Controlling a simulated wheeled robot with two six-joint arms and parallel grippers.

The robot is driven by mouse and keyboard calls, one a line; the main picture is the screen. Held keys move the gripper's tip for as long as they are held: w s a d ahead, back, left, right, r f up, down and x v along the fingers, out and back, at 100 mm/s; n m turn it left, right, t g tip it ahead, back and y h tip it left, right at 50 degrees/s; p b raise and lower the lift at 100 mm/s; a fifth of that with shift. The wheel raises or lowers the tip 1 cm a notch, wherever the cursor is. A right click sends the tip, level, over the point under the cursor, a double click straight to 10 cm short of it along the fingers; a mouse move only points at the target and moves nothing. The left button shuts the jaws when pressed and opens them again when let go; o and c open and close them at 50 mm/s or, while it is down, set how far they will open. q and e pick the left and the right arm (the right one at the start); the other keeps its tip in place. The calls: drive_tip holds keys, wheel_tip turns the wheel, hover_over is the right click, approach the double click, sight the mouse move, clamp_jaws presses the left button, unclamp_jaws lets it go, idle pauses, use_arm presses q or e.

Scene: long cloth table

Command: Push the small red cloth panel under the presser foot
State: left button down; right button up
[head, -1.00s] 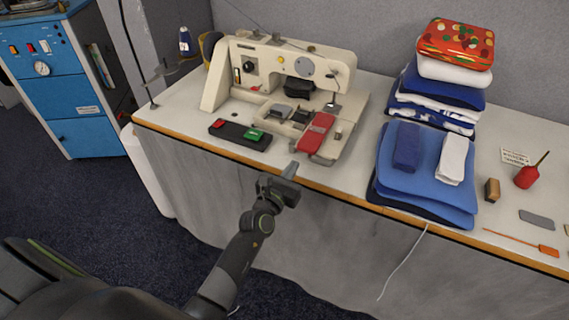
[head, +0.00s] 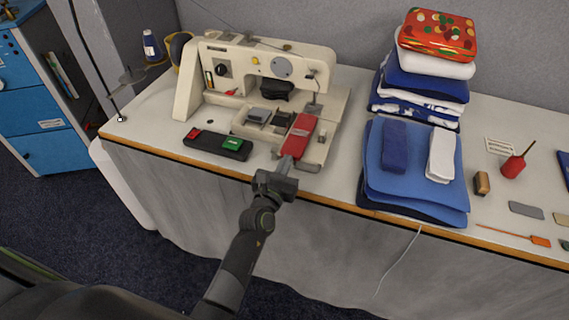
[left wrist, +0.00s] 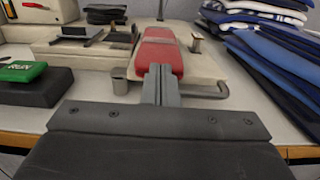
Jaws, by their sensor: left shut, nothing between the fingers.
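The small red cloth panel (head: 300,134) lies on the front right of the cream sewing machine's bed and points back toward the presser foot area (head: 314,106). The panel also shows in the left wrist view (left wrist: 160,55), straight ahead of the fingers. My left gripper (head: 286,163) is shut and empty, with its fingertips at the near end of the panel. In the left wrist view the closed fingers (left wrist: 161,82) seem to meet that near edge; whether they touch it I cannot tell for sure. My right gripper is not in view.
Folded blue cloths (head: 412,170) are stacked on the right. A red oil can (head: 512,166) stands farther right. The table's wooden front edge (head: 330,204) runs below my gripper.

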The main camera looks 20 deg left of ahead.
sight(292, 149)
use_arm(q)
drive_tip(key=w, duration=0.4)
drive_tip(key=shift+w+d+p, duration=0.1)
drive_tip(key=shift+w+p, duration=0.25)
drive_tip(key=shift+w, duration=0.55)
